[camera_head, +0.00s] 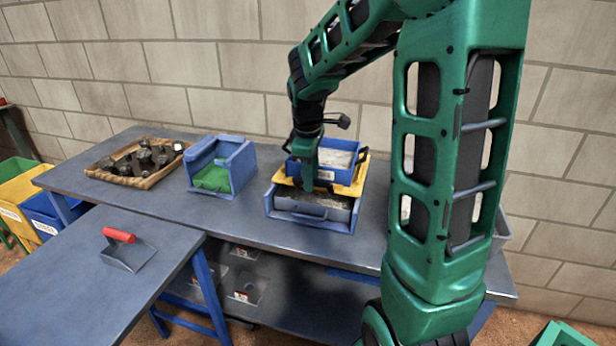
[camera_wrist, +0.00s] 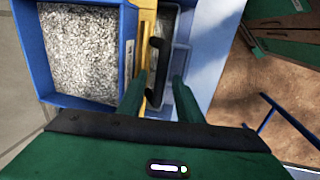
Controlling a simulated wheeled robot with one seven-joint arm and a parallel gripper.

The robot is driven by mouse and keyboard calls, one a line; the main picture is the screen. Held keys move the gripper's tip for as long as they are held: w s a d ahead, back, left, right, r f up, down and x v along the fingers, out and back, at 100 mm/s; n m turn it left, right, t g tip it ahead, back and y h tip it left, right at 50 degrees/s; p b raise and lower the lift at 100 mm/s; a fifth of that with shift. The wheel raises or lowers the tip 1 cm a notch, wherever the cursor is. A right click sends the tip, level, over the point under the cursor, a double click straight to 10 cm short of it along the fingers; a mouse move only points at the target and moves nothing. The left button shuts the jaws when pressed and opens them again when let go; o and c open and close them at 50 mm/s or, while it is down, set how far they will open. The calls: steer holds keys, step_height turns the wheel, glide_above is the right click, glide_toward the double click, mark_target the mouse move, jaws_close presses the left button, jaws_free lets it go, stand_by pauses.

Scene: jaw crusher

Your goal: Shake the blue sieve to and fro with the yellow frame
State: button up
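The blue sieve (camera_head: 293,166), filled with pale gravel, sits on the yellow frame (camera_head: 356,181) above a blue stand (camera_head: 283,219) at the back of the table. In the wrist view the sieve (camera_wrist: 70,103) is at left, with a strip of the yellow frame (camera_wrist: 147,25) beside it. A dark bar-shaped handle (camera_wrist: 154,70) lies to the right of the frame; which part it belongs to is unclear. My gripper (camera_wrist: 158,92) is open, its fingers spread either side of the handle's near end. Contact cannot be told. My gripper (camera_head: 307,180) partly hides the sieve in the head view.
A grey pan (camera_head: 312,207) sits in the stand under the frame. A blue box with a green inside (camera_head: 238,178) and a wooden tray (camera_head: 108,180) of dark lumps stand left. A red-handled scoop (camera_head: 128,256) lies on the front table. Table between is clear.

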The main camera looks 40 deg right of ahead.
steer(key=shift+c, duration=0.3)
jaws_close()
steer(key=s+a, duration=0.1)
steer(key=a, duration=0.1)
steer(key=s+a, duration=0.2)
steer(key=shift+s+a, duration=0.25)
steer(key=shift+o, duration=0.3)
jaws_free()
steer(key=shift+r, duration=0.1)
step_height(320, 180, up, 10)
steer(key=s+a, duration=0.1)
steer(key=shift+a+r, duration=0.2)
steer(key=shift+a, duration=0.15)
steer(key=shift+s, duration=0.1)
